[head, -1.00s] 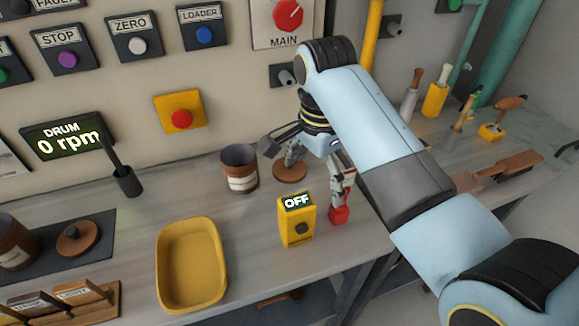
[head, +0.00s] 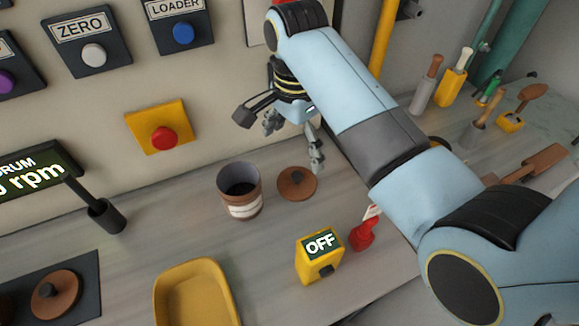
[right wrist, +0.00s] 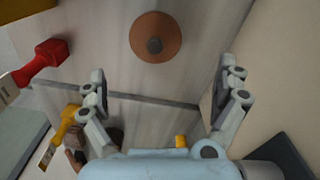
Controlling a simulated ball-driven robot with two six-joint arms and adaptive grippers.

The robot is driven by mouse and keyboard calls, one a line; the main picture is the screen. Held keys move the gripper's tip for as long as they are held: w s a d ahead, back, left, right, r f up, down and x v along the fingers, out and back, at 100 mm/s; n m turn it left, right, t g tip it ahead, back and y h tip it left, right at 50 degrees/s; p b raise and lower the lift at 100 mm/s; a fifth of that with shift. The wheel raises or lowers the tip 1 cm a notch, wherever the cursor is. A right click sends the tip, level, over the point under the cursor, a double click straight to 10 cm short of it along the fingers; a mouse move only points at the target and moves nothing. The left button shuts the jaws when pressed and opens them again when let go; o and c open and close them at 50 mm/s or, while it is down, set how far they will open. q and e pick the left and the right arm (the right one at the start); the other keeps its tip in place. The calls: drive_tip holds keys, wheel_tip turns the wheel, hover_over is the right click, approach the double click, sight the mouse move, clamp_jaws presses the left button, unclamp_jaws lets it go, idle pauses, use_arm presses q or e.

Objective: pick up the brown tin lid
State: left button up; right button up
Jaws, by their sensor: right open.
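A round brown lid with a dark knob (head: 297,183) lies flat on the grey bench, just right of an open brown tin with a pale label (head: 240,190). The lid also shows whole in the right wrist view (right wrist: 155,37), ahead of the fingers. My right gripper (head: 293,145) is open and empty, with its fingers apart above and behind the lid; it does not touch it. Its two fingers flank the middle of the right wrist view (right wrist: 163,78). A second brown lid (head: 55,296) lies on a dark mat at the lower left. My left gripper is not in view.
A yellow box reading OFF (head: 319,257) and a red object (head: 362,236) stand in front of the lid. A yellow tray (head: 195,295) is at front left. The panel wall with a red button (head: 164,138) rises behind. Tools stand at the right.

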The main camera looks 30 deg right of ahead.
sight(296, 176)
drive_tip(key=f, duration=0.4)
drive_tip(key=shift+s, duration=0.4)
drive_tip(key=shift+f, duration=0.25)
drive_tip(key=shift+w+f, duration=0.1)
drive_tip(key=shift+f, duration=0.25)
wheel_tip(296, 176, down, 4)
drive_tip(key=shift+r+p, duration=0.15)
drive_tip(key=shift+p, duration=0.2)
drive_tip(key=shift+f, duration=0.5)
drive_tip(key=shift+c, duration=1.4)
drive_tip(key=c, duration=0.6)
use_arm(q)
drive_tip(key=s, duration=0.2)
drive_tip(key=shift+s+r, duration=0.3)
use_arm(e)
drive_tip(key=shift+r, duration=0.1)
